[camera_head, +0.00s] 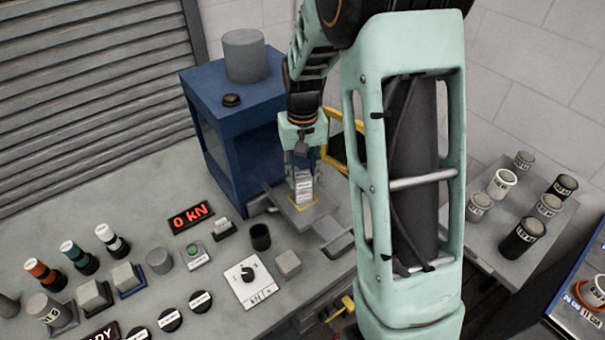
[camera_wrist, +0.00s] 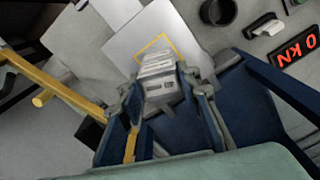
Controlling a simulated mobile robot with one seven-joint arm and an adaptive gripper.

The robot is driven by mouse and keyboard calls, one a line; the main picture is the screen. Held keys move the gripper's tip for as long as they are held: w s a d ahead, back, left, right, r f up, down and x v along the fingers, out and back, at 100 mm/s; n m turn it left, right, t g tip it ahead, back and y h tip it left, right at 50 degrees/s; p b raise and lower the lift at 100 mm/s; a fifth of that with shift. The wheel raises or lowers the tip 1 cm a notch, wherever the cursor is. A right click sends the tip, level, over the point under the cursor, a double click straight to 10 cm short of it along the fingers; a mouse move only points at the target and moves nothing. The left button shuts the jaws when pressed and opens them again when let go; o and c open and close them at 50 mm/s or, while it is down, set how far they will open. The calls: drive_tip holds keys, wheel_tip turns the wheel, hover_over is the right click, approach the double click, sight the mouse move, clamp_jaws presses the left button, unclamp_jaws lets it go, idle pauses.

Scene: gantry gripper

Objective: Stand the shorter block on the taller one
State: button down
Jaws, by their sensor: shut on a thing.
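My gripper (camera_head: 303,168) is low over a grey plate (camera_head: 322,210) in front of the blue machine. Its fingers are shut on a pale grey block with white, dark-marked labels (camera_head: 304,187). In the wrist view the labelled block (camera_wrist: 158,86) sits between the fingertips (camera_wrist: 163,92), above or at the yellow square outline (camera_wrist: 152,46) on the plate. Pale bands show at its far end. I cannot tell whether these belong to a second block under it, or whether it touches the plate. Which block is shorter or taller is not clear.
The blue machine (camera_head: 225,125) stands close behind my gripper, with a grey cylinder (camera_head: 244,56) on top. A yellow frame (camera_head: 352,128) is beside my gripper. A black cup (camera_head: 260,236), a dial panel (camera_head: 247,283), a small grey cube (camera_head: 288,263) and a red display (camera_head: 191,216) are nearby.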

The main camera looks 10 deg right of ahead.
drive_tip(key=c, duration=1.3)
unclamp_jaws()
